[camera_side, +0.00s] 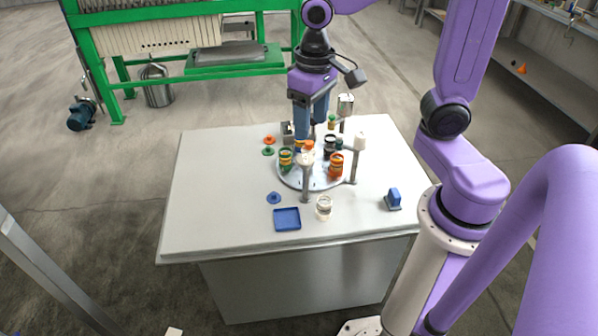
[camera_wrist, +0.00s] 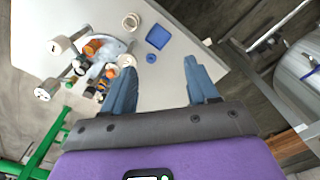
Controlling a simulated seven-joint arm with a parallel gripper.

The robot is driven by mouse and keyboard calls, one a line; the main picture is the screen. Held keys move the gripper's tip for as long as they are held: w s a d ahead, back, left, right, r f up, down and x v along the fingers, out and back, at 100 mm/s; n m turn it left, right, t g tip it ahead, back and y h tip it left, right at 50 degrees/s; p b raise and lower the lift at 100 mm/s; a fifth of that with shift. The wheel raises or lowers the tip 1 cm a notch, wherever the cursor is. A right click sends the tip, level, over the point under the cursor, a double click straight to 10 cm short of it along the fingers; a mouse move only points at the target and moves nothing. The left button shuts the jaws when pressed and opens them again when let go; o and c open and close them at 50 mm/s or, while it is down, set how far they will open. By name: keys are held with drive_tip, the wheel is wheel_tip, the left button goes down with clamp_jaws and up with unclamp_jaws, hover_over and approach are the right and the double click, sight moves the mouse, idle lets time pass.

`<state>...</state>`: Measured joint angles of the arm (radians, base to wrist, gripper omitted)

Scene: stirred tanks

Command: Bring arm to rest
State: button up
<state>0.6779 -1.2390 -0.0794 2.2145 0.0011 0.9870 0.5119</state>
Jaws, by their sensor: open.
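My gripper (camera_side: 311,118) is above the back part of the round grey plate (camera_side: 290,178), which stands on the white table. In the wrist view my gripper (camera_wrist: 158,78) shows two blue fingers spread apart with nothing between them. Around and on the plate are several small banded jars, among them an orange one (camera_side: 336,165) and a green and yellow one (camera_side: 286,160). White-topped posts (camera_side: 359,143) rise at the plate's edge. The fingertips partly hide the things at the back of the plate, and I cannot tell their exact height above it.
A blue tray (camera_side: 287,219), a blue lid (camera_side: 273,198), a clear jar (camera_side: 324,207) and a blue block (camera_side: 394,199) lie towards the table's front. Orange (camera_side: 269,139) and green (camera_side: 268,151) lids lie left of the plate. The table's left side is clear.

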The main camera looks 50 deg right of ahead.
drive_tip(key=s+f+n, duration=0.2)
drive_tip(key=s+n, duration=1)
drive_tip(key=s, duration=0.3)
drive_tip(key=shift+a, duration=0.25)
